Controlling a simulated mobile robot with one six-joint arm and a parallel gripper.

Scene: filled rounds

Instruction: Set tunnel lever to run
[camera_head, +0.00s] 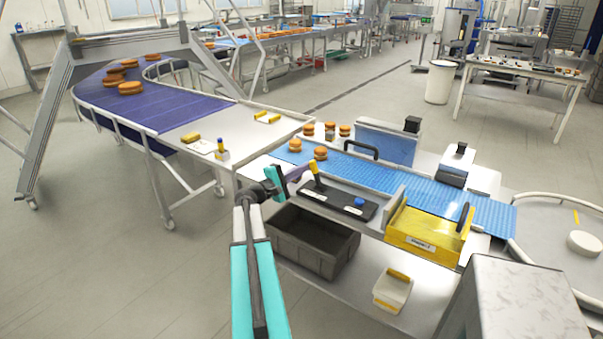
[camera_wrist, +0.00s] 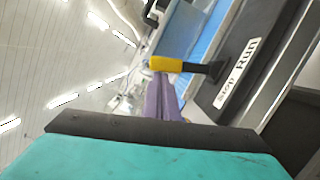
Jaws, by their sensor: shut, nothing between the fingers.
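The lever (camera_head: 313,174) has a yellow grip and a dark stem, and rises from a black control panel (camera_head: 338,201) beside the blue belt. In the head view it leans slightly left. The wrist view shows its yellow grip (camera_wrist: 166,64) and a white label (camera_wrist: 238,72) reading "Stop" and "Run" by its base. I cannot tell for certain which word it stands at. My gripper (camera_head: 297,173) is shut and empty, its purple fingers just left of the grip. In the wrist view the fingertips (camera_wrist: 161,82) are close below the grip; contact is unclear.
A blue button (camera_head: 359,201) is on the same panel. A yellow guard box (camera_head: 424,237) stands to the right. Burgers (camera_head: 320,153) sit on the blue belt (camera_head: 380,177). A grey crate (camera_head: 312,241) is below my gripper. A black handle (camera_head: 361,149) rises behind the belt.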

